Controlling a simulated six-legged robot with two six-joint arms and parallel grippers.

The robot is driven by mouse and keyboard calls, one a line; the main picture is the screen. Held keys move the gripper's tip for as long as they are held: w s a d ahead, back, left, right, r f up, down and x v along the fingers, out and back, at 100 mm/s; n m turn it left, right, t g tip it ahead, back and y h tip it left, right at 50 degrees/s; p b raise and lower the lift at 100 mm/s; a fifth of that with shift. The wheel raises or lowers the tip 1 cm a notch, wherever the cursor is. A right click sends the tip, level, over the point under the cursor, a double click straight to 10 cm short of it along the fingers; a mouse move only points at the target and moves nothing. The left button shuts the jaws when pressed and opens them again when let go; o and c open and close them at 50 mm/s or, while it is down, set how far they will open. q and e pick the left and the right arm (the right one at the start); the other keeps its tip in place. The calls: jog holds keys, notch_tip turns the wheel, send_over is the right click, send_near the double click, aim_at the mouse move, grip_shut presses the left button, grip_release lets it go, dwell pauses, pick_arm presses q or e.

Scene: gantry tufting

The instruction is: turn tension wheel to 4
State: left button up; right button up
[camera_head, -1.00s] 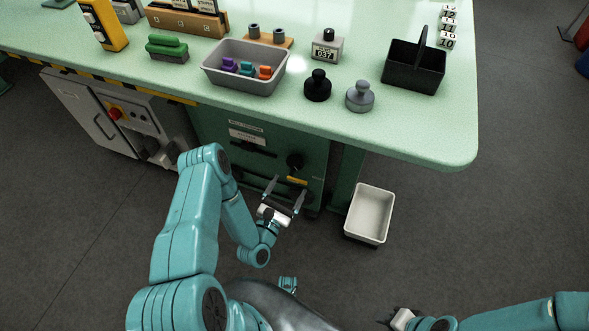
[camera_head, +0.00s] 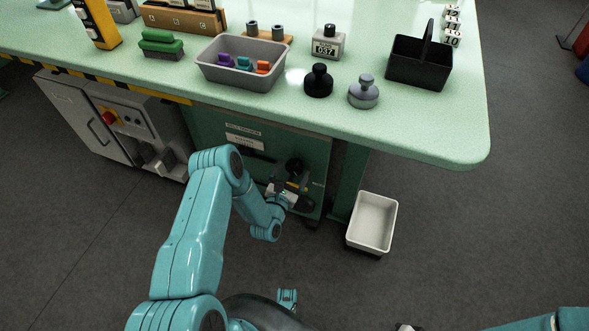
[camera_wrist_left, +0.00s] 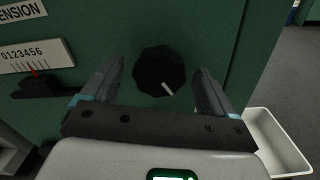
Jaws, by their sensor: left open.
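The tension wheel (camera_wrist_left: 158,72) is a black faceted knob with a white line pointing to the lower right. In the left wrist view it lies between the two fingers of my left gripper (camera_wrist_left: 158,90), which is open with a gap on each side. In the head view the left gripper (camera_head: 288,184) is at the green panel under the bench, beside the dark wheel (camera_head: 294,166). A white scale (camera_wrist_left: 35,55) numbered 0 to 6 has a small red pointer below it; its exact reading is unclear. Only a sliver of my right gripper shows at the bottom edge.
A dark lever-like part (camera_wrist_left: 45,87) sits under the scale. A white bin (camera_head: 371,222) stands on the floor to the right. The bench (camera_head: 440,140) overhangs the panel and carries trays and weights.

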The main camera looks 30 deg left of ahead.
pick_arm(q)
jog(key=shift+x, duration=1.25)
jog(key=c, duration=1)
jog(key=shift+o, duration=0.2)
jog(key=shift+m+b, duration=0.4)
jog(key=m+b, duration=0.1)
jog(key=m, duration=0.2)
jog(key=shift+d+f+m, duration=0.1)
jog(key=shift+f+m, duration=0.05)
jog(key=shift+m, duration=0.25)
jog(key=m+b, duration=0.2)
jog(key=m, duration=0.3)
jog(key=shift+d, duration=0.1)
jog(key=shift+m, duration=0.3)
